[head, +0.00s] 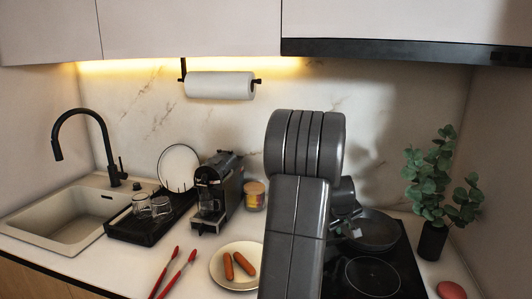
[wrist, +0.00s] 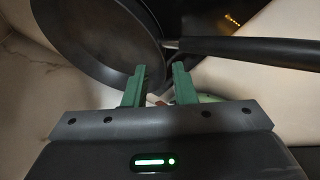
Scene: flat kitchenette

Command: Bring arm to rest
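My arm (head: 300,200) stands raised in the middle of the head view, in front of the hob, and hides most of my gripper there. In the wrist view my gripper (wrist: 160,77) has its two green fingers apart, with a gap between them. I see nothing clearly held in that gap; small pale shapes low between the fingers are too unclear to name. A dark frying pan (wrist: 90,45) and its black handle (wrist: 250,48) show beyond the fingers. In the head view the pan (head: 378,238) sits at the back of the hob, partly hidden by my arm.
The black hob (head: 405,270) is at right, beside a plant in a dark vase (head: 432,241). A plate (head: 219,268) with two sausages, red tongs (head: 172,272), a coffee machine (head: 212,190), a drying rack (head: 125,226) and a sink (head: 45,222) lie left of my arm. Cabinets hang above.

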